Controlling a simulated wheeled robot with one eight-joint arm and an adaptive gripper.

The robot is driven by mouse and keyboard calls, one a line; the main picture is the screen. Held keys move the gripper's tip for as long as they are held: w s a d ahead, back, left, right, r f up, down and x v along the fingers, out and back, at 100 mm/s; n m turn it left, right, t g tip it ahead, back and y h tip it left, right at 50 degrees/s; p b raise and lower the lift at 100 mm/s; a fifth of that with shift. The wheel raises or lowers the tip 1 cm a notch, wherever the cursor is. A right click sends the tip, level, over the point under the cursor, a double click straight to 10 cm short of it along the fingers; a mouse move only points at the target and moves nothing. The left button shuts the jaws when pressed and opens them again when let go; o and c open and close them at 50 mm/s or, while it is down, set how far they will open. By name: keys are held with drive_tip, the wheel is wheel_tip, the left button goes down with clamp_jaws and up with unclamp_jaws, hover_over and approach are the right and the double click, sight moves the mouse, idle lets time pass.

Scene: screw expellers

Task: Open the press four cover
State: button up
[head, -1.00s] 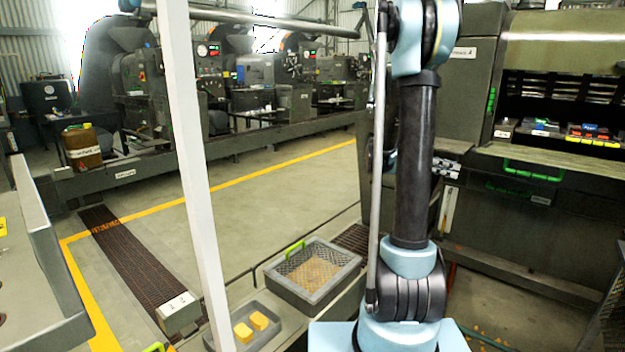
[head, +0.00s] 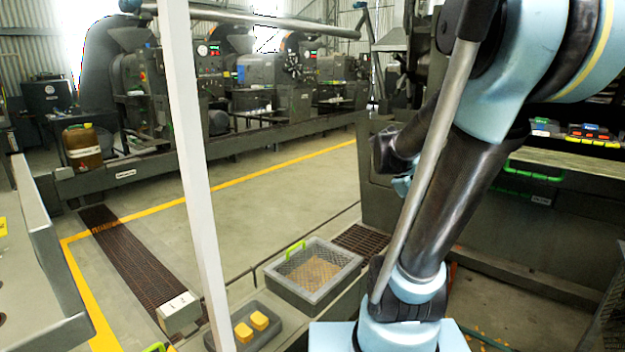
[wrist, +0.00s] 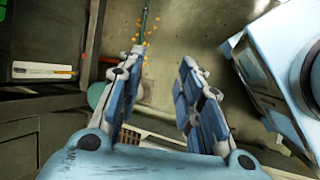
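In the wrist view my gripper (wrist: 163,57) is open, with its two blue-and-grey fingers apart and nothing between them. Bare floor with small orange bits shows beyond the fingertips. A row of dark presses (head: 140,85) stands along the back in the head view. A large dark machine (head: 590,190) with a green handle (head: 533,172) stands at the right, partly hidden by my arm. I cannot tell which machine is press four, nor make out its cover. My gripper's fingers are not clear in the head view.
A grey mesh crate (head: 275,278) with a green handle and a grey tray (head: 272,336) with yellow blocks sit near my base. A white post (head: 190,180) crosses the view. A brown canister (head: 82,147) stands at the left. The middle floor is open.

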drive_tip(key=s+a+f+m+t+y, duration=0.1)
drive_tip(key=s+a+f+m+y, duration=0.2)
drive_tip(key=a, duration=0.4)
drive_tip(key=s+a+f+m+t+y, duration=0.1)
drive_tip(key=s+a+f+m+y, duration=0.2)
drive_tip(key=s+a, duration=0.4)
wheel_tip(320, 180, down, 2)
drive_tip(key=shift+f+m+y, duration=0.1)
drive_tip(key=shift+m+y, duration=0.3)
drive_tip(key=shift+m, duration=0.5)
drive_tip(key=shift+a+f, duration=0.15)
drive_tip(key=shift+a, duration=0.2)
clamp_jaws()
drive_tip(key=shift+m, duration=0.3)
